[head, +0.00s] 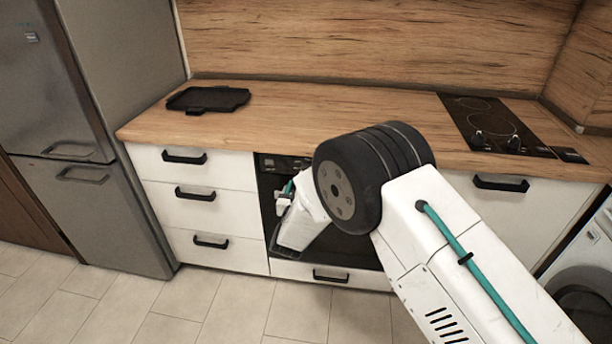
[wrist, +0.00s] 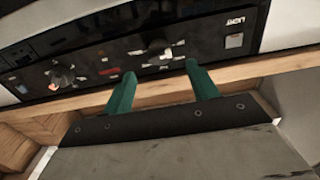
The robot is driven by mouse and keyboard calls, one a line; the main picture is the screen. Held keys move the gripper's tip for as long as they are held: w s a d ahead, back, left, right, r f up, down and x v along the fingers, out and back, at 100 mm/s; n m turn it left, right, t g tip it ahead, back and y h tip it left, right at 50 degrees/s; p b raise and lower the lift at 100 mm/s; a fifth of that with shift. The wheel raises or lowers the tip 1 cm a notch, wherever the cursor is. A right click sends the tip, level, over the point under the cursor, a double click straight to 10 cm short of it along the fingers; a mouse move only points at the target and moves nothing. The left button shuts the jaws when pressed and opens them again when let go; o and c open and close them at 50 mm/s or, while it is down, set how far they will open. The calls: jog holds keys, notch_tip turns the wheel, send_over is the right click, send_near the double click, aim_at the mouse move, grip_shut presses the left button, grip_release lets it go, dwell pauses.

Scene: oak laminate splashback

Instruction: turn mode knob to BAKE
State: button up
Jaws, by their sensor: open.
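The black oven control panel (wrist: 110,58) fills the upper part of the wrist view, tilted, with its lettering upside down. It carries a knob (wrist: 62,76) at the left and another knob (wrist: 158,47) near the middle. I cannot read which is the mode knob, nor its setting. My gripper (wrist: 160,69) is open, its two teal fingers apart and empty. The middle knob lies just beyond the gap between the fingertips. In the head view my gripper (head: 285,192) is in front of the oven (head: 268,190), below the control panel (head: 280,163), and my arm hides much of the oven.
The wooden worktop (head: 290,115) runs above the oven, with a black tray (head: 208,99) on its left part and a hob (head: 490,122) at right. A fridge (head: 85,130) stands at left.

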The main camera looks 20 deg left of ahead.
jog(key=x, duration=0.7)
jog(key=shift+w, duration=0.15)
jog(key=shift+c, duration=0.3)
jog(key=c, duration=0.9)
